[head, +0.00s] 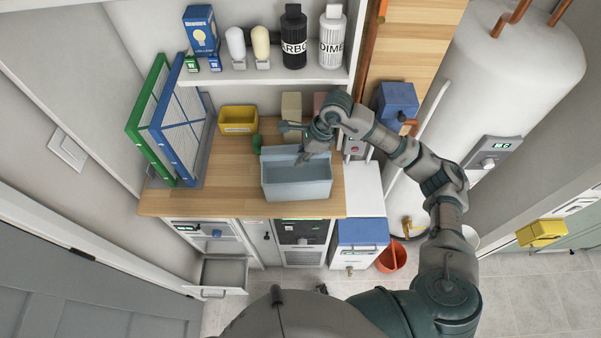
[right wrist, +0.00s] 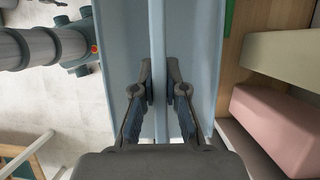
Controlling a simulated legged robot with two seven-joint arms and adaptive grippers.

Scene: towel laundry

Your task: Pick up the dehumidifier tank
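The dehumidifier tank is the light blue open-topped bin (head: 297,188) on the wooden counter, near its front edge. My right gripper (head: 308,156) reaches down to it from the upper right in the head view. In the right wrist view, a thin light blue bar of the tank (right wrist: 158,30) runs between the two fingers. My right gripper (right wrist: 160,90) has its fingertips close in on both sides of this bar and appears to pinch it. The tank appears upright on the counter. My left gripper is in neither view.
On the wooden counter (head: 215,198), a yellow bin (head: 238,120) and blue and green framed screens (head: 180,110) stand left of the tank. A shelf with bottles (head: 293,38) is above. A pink block (right wrist: 275,125) lies close beside the tank. An open drawer (head: 222,275) is below left.

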